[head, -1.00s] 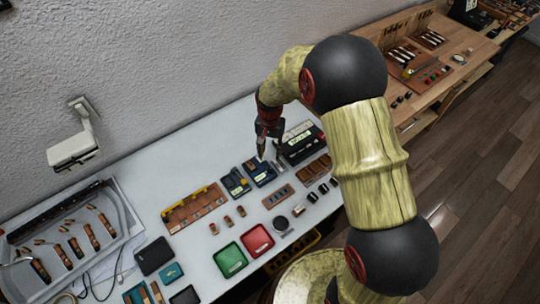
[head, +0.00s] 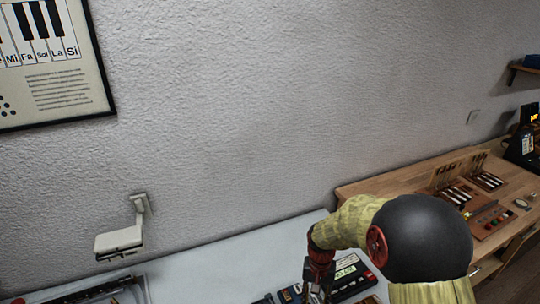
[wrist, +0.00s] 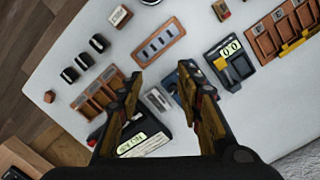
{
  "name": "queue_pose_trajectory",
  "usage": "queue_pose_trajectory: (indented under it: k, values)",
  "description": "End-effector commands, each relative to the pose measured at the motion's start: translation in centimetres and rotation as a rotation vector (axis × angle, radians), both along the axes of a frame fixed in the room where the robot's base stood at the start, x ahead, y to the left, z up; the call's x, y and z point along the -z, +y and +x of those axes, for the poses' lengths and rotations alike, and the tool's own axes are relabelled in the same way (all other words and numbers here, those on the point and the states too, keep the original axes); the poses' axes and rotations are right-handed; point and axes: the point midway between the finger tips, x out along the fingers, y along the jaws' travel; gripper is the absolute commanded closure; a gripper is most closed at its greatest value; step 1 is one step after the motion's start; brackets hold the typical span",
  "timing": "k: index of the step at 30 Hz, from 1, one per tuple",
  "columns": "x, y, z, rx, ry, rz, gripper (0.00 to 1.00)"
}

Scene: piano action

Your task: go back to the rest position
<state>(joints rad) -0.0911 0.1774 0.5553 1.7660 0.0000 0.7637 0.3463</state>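My gripper (wrist: 161,80) is open in the wrist view, its two fingers spread well apart and pointing down over the white table (wrist: 200,130). Nothing is held between the fingers; a small grey part (wrist: 157,101) shows in the gap and seems to lie on the table below. In the head view my gripper (head: 317,291) is at the bottom edge, with its fingertips mostly cut off, left of a black box with a pale label (head: 349,277). That black box (wrist: 146,142) also shows in the wrist view, partly behind the left finger.
The wrist view shows a slotted wooden strip (wrist: 158,42), a brown compartment tray (wrist: 93,101), a dark device with a yellow part (wrist: 230,64) and small black cylinders (wrist: 76,67). A white wall fixture (head: 119,240) hangs at left. A wooden bench (head: 400,186) stands at right.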

Motion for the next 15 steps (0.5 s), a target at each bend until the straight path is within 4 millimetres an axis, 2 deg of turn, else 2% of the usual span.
queue_pose_trajectory:
  k: [1, 15]
  values:
    - [-1.6, -0.2, -0.8, -0.029, -0.007, 0.005, 0.64]
    - [-14.8, -2.0, -9.9, -0.240, -0.140, 0.024, 0.64]
